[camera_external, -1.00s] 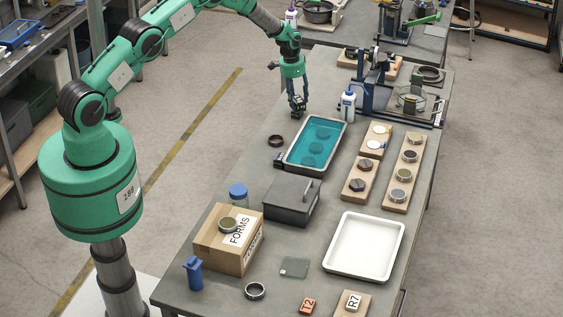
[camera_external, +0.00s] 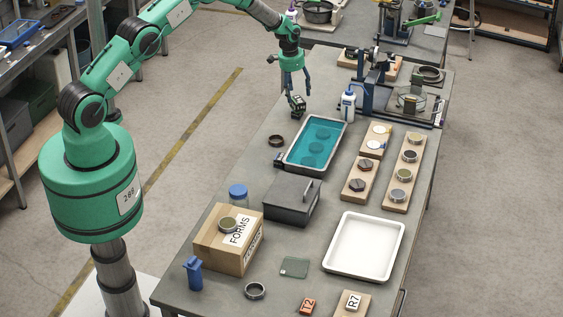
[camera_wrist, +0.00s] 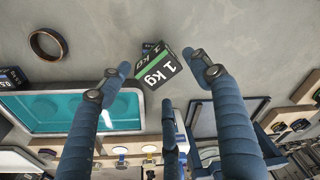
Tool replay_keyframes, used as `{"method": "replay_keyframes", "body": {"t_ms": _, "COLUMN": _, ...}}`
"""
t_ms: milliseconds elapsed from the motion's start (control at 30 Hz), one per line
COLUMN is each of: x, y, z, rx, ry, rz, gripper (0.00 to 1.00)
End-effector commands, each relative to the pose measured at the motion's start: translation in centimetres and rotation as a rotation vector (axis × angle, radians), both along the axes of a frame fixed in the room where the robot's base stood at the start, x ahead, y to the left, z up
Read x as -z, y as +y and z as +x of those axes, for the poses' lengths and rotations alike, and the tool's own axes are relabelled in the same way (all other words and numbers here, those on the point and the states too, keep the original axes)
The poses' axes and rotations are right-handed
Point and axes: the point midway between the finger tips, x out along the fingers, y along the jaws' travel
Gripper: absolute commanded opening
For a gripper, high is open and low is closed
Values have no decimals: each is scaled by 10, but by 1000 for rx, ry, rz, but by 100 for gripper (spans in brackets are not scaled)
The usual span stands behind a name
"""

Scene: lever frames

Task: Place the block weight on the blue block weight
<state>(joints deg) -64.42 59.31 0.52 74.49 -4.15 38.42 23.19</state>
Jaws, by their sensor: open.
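A dark block weight (camera_wrist: 155,66) marked "1 kg", with a green stripe, is between my spread fingers in the wrist view. In the external view it is a small dark shape (camera_external: 297,106) on the bench below my gripper (camera_external: 296,84). Another dark piece shows behind it in the wrist view; I cannot tell if it is a separate block. My gripper (camera_wrist: 160,66) is open, its fingertips around the block with gaps at the sides. Another small dark block (camera_wrist: 12,78) with pale markings is at the wrist view's left edge, beside the teal tray; its blue is not clear.
The teal-filled tray (camera_external: 343,127) lies just in front of the gripper. A dark ring (camera_wrist: 48,44) lies on the bench near it. A white bottle (camera_external: 348,106) and a blue-framed stand (camera_external: 366,96) are to the right.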

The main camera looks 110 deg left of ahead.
Motion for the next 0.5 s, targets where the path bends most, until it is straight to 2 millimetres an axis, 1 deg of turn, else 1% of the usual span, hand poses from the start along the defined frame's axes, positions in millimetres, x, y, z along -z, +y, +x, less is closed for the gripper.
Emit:
{"method": "replay_keyframes", "body": {"t_ms": 400, "x": -57, "y": -5, "z": -5, "rx": 0, "ry": -1, "rz": 2, "gripper": 63}}
{"method": "replay_keyframes", "body": {"t_ms": 500, "x": -68, "y": -6, "z": -7, "rx": 0, "ry": -1, "rz": 1, "gripper": 63}}
